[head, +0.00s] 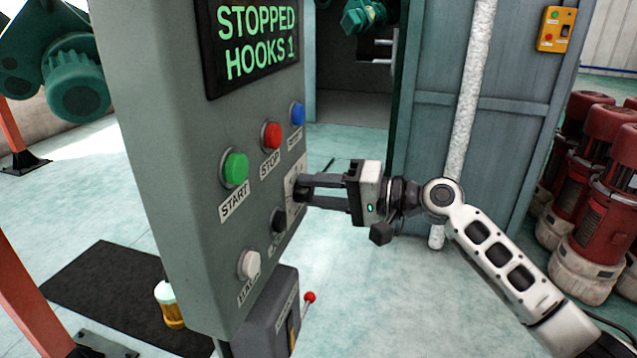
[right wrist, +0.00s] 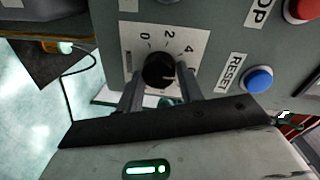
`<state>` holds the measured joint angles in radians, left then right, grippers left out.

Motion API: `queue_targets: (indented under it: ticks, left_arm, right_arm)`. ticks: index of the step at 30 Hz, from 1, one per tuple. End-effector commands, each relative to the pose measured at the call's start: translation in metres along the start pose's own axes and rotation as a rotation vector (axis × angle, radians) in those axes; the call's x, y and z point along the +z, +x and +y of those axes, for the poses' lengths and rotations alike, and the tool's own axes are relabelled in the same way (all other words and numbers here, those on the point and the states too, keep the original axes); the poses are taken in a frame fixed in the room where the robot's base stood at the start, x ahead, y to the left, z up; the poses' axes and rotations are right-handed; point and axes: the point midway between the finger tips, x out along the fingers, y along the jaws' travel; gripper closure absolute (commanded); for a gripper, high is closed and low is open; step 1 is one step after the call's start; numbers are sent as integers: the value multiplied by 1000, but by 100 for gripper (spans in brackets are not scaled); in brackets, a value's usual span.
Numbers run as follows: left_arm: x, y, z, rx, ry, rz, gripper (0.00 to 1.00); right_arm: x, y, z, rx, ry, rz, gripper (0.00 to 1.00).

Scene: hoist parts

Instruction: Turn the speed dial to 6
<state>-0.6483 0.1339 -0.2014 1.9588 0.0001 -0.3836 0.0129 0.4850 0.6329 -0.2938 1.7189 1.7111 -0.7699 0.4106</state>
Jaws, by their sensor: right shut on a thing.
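The speed dial is a black round knob (right wrist: 158,72) on a white scale plate (right wrist: 185,38) in the right wrist view. The figures 0, 2 and 4 are readable on the plate, with part of another figure beside the right finger. A small light mark shows on the knob, but I cannot tell for sure which figure it points at. My right gripper (head: 304,191) reaches the panel from the right and is shut on the knob, one finger on each side. In the head view the fingers hide most of the dial. My left gripper is not in view.
The grey control panel (head: 180,150) carries a green START button (head: 235,167), red STOP button (head: 271,136), blue RESET button (head: 297,114), a black knob (head: 278,219) and a white button (head: 249,264). Its display (head: 255,42) reads STOPPED, HOOKS 1. A red-tipped lever (head: 309,297) sticks out below.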

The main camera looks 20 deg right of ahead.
Motion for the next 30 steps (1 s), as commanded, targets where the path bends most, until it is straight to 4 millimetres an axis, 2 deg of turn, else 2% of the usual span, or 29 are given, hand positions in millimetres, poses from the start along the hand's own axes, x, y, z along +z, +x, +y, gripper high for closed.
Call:
queue_targets:
  ticks: [20, 21, 22, 30]
  left_arm:
    - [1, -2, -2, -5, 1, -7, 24]
    - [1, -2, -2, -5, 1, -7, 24]
    - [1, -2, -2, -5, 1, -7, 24]
    - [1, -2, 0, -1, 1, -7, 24]
  right_arm:
    - [-2, 0, 0, -1, 54, 1, 86]
    - [-2, 0, 0, -2, 54, 1, 52]
    - [-2, 0, 0, -1, 54, 0, 44]
    - [-1, 0, 0, -1, 53, -3, 42]
